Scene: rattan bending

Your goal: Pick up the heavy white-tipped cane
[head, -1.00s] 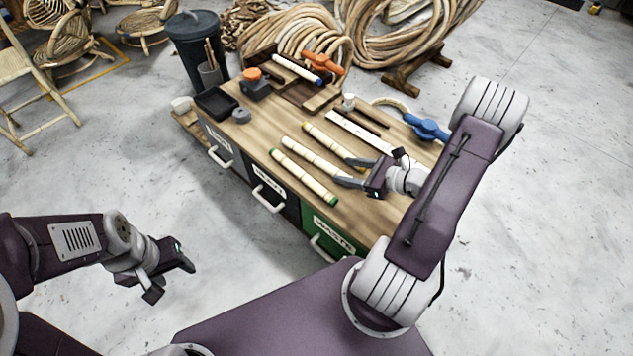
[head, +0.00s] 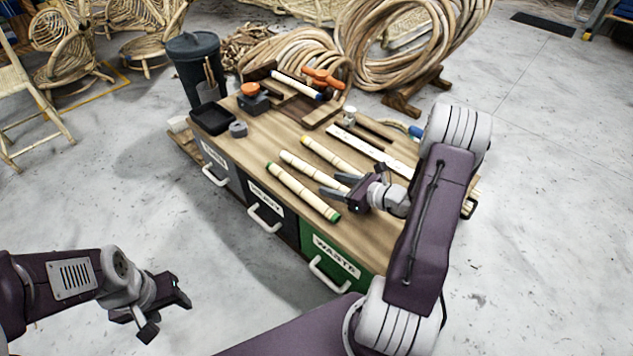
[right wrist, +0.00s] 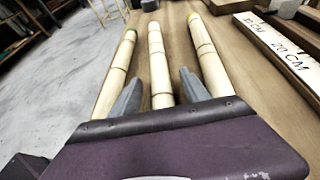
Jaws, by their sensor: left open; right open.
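Three pale canes lie side by side on the wooden bench top. The middle one is the white-tipped cane (head: 300,163); it also shows in the right wrist view (right wrist: 158,58), with a pale far tip. A green-tipped cane (head: 300,190) lies on its near side and a yellow-tipped cane (head: 325,152) on its far side. My right gripper (head: 328,185) is open at the near right part of the middle cane. In the right wrist view its fingers (right wrist: 158,92) lie on either side of this cane; their height over it is unclear. My left gripper (head: 167,312) is open and empty, off the bench.
A white marked ruler (head: 368,148) lies behind the canes. A blue-tipped cane (head: 296,84) and an orange tool (head: 323,78) lie on a rack. A black tray (head: 211,120) stands at the left end. Drawer handles (head: 328,276) stick out in front.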

